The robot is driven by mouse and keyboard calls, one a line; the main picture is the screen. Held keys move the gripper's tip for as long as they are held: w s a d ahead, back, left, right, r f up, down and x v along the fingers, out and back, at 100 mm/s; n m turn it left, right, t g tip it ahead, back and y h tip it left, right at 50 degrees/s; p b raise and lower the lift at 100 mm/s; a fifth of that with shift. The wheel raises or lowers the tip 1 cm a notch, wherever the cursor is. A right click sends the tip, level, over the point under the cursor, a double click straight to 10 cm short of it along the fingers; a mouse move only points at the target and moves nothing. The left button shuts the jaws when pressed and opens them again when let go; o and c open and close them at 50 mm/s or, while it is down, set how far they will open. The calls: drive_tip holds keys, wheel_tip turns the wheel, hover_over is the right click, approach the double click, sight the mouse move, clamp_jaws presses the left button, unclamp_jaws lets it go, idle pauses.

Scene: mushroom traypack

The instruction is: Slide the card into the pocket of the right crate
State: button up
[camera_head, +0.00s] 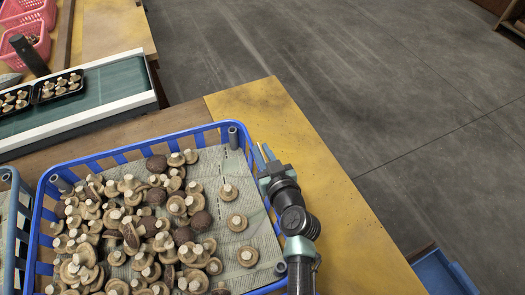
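A blue crate (100,158) lined with grey-green paper holds many brown mushrooms and stands on the table. Another crate (8,180) shows only partly at the left edge, so this one is the right of the two on the table. My gripper (263,154) is just outside the crate's right side, near its far right corner, with its fingers pointing away from me. The fingers are small, and I cannot tell whether they are apart or hold something thin. I cannot make out a card or a pocket on the crate.
A green conveyor belt (105,88) with dark trays of mushrooms (58,86) runs at the upper left. Pink baskets (28,45) stand beyond it. The yellow tabletop (330,200) right of the crate is clear. A blue container (438,272) stands beyond the table edge at lower right.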

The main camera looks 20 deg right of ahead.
drive_tip(key=shift+o, duration=1.2)
drive_tip(key=shift+s, duration=0.1)
drive_tip(key=b+v, duration=0.1)
drive_tip(key=v, duration=1.1)
drive_tip(key=shift+s+r, duration=0.2)
drive_tip(key=shift+s, duration=0.15)
drive_tip(key=w+a+r+n+t+p, duration=0.1)
drive_tip(key=w+a+r+t, duration=0.15)
drive_tip(key=r, duration=0.85)
drive_tip(key=w+a+r+n+t+y+p, duration=0.15)
drive_tip(key=w+r, duration=0.25)
drive_tip(key=r, duration=0.7)
drive_tip(key=w+a+r+t+h, duration=0.1)
drive_tip(key=w+a+r+t, duration=0.2)
drive_tip(key=r, duration=0.8)
drive_tip(key=s+a+r+t, duration=0.2)
drive_tip(key=s+r, duration=0.1)
drive_tip(key=r, duration=0.6)
drive_tip(key=s+a+r+m+t+p, duration=0.1)
drive_tip(key=s+a+r+t, duration=0.1)
drive_tip(key=r, duration=0.7)
drive_tip(key=s+a+r+t+p, duration=0.1)
drive_tip(key=s+a+r, duration=0.3)
drive_tip(key=r, duration=0.5)
drive_tip(key=shift+s+a+r+m+t, duration=0.25)
drive_tip(key=shift+s+r+m+t, duration=0.05)
drive_tip(key=shift+s+m+t, duration=0.1)
